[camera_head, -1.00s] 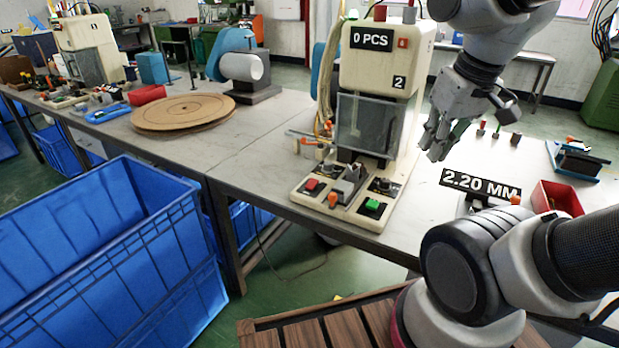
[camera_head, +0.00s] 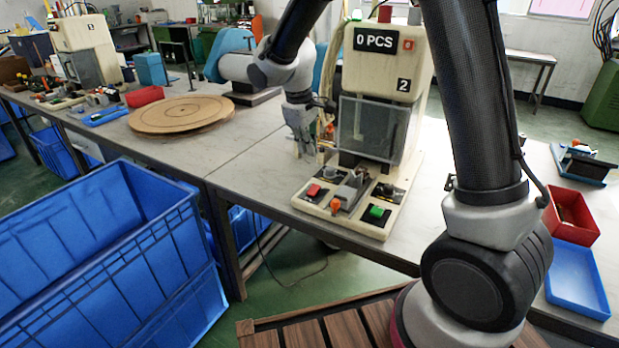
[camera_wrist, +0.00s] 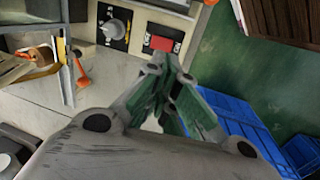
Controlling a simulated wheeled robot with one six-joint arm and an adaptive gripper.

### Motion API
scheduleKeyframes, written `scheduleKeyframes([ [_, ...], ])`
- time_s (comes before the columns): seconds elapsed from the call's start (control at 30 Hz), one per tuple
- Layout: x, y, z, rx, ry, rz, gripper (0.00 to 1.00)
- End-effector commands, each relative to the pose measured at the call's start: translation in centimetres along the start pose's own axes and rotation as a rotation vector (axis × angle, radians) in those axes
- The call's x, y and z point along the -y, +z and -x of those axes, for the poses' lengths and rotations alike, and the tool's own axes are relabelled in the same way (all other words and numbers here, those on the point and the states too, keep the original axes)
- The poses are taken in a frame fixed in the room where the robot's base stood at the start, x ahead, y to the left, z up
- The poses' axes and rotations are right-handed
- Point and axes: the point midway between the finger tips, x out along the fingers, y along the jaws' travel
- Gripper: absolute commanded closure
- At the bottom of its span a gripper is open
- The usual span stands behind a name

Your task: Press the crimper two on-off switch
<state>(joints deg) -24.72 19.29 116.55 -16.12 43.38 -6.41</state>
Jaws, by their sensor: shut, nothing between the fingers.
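Crimper two (camera_head: 385,70) is the cream machine marked "2" with a "0 PCS" display, on the bench. A red switch (camera_head: 314,190) on a black plate is at the left of its front base. A green button (camera_head: 376,211) is at the right of the base. My gripper (camera_head: 304,150) is shut and empty, pointing down beside the machine's left side, above and behind the red switch. In the wrist view the red switch (camera_wrist: 161,43) lies just beyond my fingertips (camera_wrist: 168,62), which look apart from it. White lettering flanks the switch.
Cables hang at the machine's left. A round wooden board (camera_head: 182,113) lies further left. A blue crate (camera_head: 100,250) stands before the bench. Red (camera_head: 572,218) and blue (camera_head: 578,280) trays are right.

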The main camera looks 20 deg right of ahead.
Motion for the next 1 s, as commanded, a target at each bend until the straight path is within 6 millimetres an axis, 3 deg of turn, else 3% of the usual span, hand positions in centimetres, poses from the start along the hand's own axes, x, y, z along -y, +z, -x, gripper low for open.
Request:
scheduleKeyframes([
  [0.1,-0.6,-1.0,0.5,-0.034,0.018,0.030,1.00],
  [0.53,-0.5,-1.0,-0.2,-0.034,0.017,0.035,1.00],
  [0.67,-0.6,-1.0,-2.0,-0.033,0.017,0.035,1.00],
  [1.0,-0.7,-1.2,-9.2,-0.031,0.016,0.035,1.00],
])
